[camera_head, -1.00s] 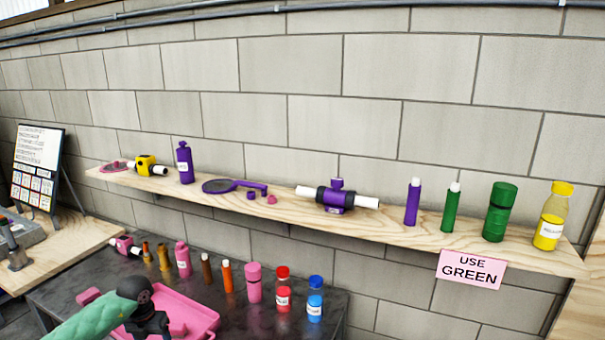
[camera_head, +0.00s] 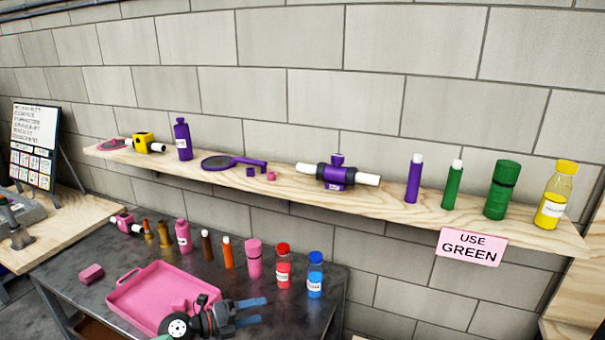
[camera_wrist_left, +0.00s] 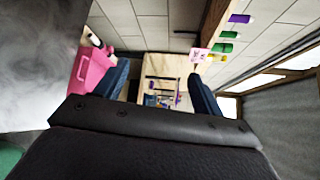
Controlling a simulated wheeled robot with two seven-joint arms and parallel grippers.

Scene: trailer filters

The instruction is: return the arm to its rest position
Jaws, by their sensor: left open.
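My left gripper (camera_head: 262,311) is at the bottom of the head view, over the front right corner of the pink tray (camera_head: 128,303). Its two blue fingers point right and are apart, with nothing between them. In the left wrist view the open fingers (camera_wrist_left: 158,88) also show, with a pink tray edge (camera_wrist_left: 86,72) beside the left one. Most of my left arm is out of the head view. My right gripper is not in view.
A dark table (camera_head: 75,262) holds a pink block (camera_head: 91,273), several bottles and tubes, including a red-capped bottle (camera_head: 283,267) and a blue one (camera_head: 315,275). Above it a wooden shelf (camera_head: 300,186) carries purple, green and yellow items. A pink "USE GREEN" sign (camera_head: 470,247) hangs from it.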

